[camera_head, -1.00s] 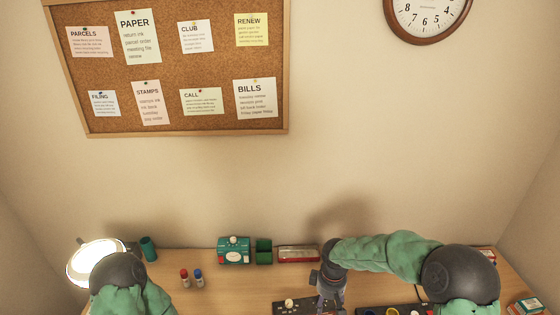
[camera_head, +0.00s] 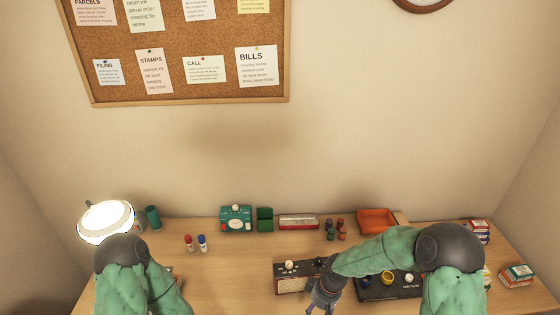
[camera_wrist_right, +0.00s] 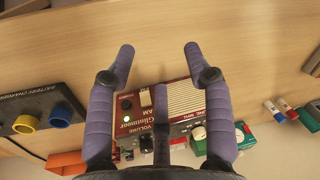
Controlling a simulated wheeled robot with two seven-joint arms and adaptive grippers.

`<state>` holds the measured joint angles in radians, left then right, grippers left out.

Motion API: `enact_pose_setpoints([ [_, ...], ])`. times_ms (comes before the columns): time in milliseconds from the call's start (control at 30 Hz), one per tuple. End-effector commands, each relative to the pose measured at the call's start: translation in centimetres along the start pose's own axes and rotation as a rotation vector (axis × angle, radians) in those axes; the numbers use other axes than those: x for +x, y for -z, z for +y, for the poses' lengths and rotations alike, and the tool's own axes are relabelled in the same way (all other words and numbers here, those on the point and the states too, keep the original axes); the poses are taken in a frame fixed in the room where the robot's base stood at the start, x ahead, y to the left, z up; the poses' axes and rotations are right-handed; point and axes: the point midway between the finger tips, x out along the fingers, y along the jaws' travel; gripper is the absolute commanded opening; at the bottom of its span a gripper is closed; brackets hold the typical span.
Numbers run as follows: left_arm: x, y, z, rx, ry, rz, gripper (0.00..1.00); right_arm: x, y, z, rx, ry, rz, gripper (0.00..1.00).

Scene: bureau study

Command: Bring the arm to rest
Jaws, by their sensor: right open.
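My right arm comes in from the right in the head view. Its gripper (camera_head: 322,295) is low over the desk, between a brown box with a white knob (camera_head: 292,284) and a black battery charger (camera_head: 378,292). In the right wrist view the two purple fingers of this gripper (camera_wrist_right: 160,49) are spread apart with nothing held between them. A red radio (camera_wrist_right: 190,98) shows beyond and between the fingers. My left arm shows at the lower left of the head view, but its gripper is hidden or out of frame.
A lit lamp (camera_head: 105,222) stands at the left of the desk (camera_head: 235,262). A teal device (camera_head: 236,225), a green box (camera_head: 265,225) and an orange tray (camera_head: 376,215) stand along the wall. Small boxes (camera_head: 517,275) lie at the right. The desk's middle left is mostly clear.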

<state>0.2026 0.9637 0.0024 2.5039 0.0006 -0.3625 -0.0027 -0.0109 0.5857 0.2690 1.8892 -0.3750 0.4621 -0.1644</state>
Motion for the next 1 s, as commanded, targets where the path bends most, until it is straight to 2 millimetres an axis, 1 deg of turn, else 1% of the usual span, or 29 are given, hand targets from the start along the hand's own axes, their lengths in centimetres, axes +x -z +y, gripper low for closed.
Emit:
enact_pose_setpoints([
  [33, 0.9, 0.1, -0.3, 0.000, 0.000, 0.000, 0.54, 2.3, -1.1, -0.5, 0.036, 0.026, 0.002, 0.52],
  [67, 1.3, 0.1, -0.5, 0.000, 0.000, 0.000, 0.54, 3.4, -1.6, -0.9, 0.061, 0.041, 0.008, 0.52],
  [167, 2.8, 0.1, -1.0, 0.000, 0.000, 0.001, 0.54, 7.9, -4.1, -2.4, 0.176, 0.098, 0.030, 0.52],
  [200, 3.5, 0.2, -1.2, 0.000, 0.000, 0.001, 0.54, 9.9, -5.3, -3.2, 0.236, 0.120, 0.040, 0.52],
  [300, 5.2, 0.2, -1.9, 0.000, 0.000, 0.001, 0.54, 14.2, -8.6, -4.7, 0.398, 0.158, 0.062, 0.52],
  [400, 6.5, 0.3, -2.3, 0.000, 0.000, 0.000, 0.54, 17.0, -11.5, -5.8, 0.537, 0.167, 0.078, 0.52],
  [500, 7.3, 0.3, -2.6, 0.000, 0.000, 0.000, 0.54, 18.6, -13.7, -6.4, 0.639, 0.162, 0.085, 0.52],
  [600, 7.6, 0.3, -2.7, 0.000, 0.000, 0.000, 0.54, 19.3, -15.0, -6.7, 0.697, 0.153, 0.090, 0.52],
  [700, 7.7, 0.3, -2.7, 0.000, 0.000, 0.001, 0.54, 19.5, -15.4, -6.8, 0.717, 0.148, 0.093, 0.52],
  [1000, 7.7, 0.3, -2.7, 0.000, 0.000, 0.001, 0.54, 19.5, -15.4, -6.8, 0.717, 0.148, 0.093, 0.52],
])
